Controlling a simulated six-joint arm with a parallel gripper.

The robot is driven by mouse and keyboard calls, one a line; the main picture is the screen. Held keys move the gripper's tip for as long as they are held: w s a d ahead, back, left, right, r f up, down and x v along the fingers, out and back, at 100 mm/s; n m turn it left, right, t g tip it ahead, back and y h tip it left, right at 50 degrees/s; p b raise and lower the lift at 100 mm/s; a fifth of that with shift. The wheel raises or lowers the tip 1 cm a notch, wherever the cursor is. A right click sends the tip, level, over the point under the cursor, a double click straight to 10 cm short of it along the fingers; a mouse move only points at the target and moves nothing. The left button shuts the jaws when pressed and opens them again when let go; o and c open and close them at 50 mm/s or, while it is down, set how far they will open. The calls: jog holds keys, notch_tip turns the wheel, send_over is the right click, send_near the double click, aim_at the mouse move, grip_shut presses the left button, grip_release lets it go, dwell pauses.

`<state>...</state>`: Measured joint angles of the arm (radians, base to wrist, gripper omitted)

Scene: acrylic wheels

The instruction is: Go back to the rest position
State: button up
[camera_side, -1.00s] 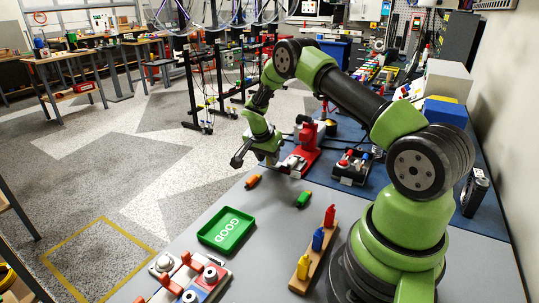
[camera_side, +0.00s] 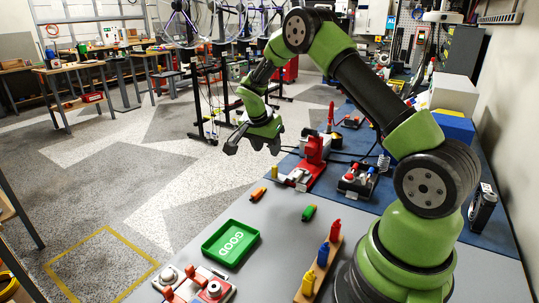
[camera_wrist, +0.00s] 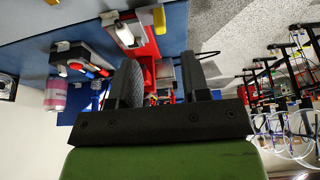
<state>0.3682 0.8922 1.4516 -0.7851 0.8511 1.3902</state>
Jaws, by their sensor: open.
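My gripper (camera_side: 252,148) is in the air above the far edge of the grey table, with its fingers apart and nothing between them. In the wrist view, its two dark fingers (camera_wrist: 158,80) are also spread and empty. The red fixture (camera_side: 313,155) stands on the blue mat to the right of my gripper and below it. The red fixture also shows beyond the fingers in the wrist view (camera_wrist: 140,42). A small yellow piece (camera_side: 275,172) is at the near-left end of the fixture.
An orange piece (camera_side: 258,194) and a green piece (camera_side: 309,212) lie on the table. A green GOOD tray (camera_side: 208,252) is nearer. A wooden rack (camera_side: 322,272) holds red, blue and yellow pieces. A black device (camera_side: 357,184) is right of the fixture.

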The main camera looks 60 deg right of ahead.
jog(key=shift+a+r, duration=0.1)
jog(key=s+a+r+n+t+y, duration=0.1)
jog(key=s+a+r+n+t, duration=0.2)
jog(key=a+r, duration=0.4)
jog(key=s+a+r+n+t+y, duration=0.1)
jog(key=s+a+r+n, duration=0.25)
jog(key=a+r, duration=0.4)
jog(key=s+a+r+n+t+y, duration=0.1)
jog(key=s+a+r+n+y, duration=0.1)
jog(key=s, duration=0.5)
jog(key=s+a+r+n+t+y, duration=0.2)
jog(key=s+a+n, duration=0.3)
jog(key=s+a, duration=0.1)
jog(key=shift+s+r, duration=0.4)
jog(key=shift+s, duration=0.35)
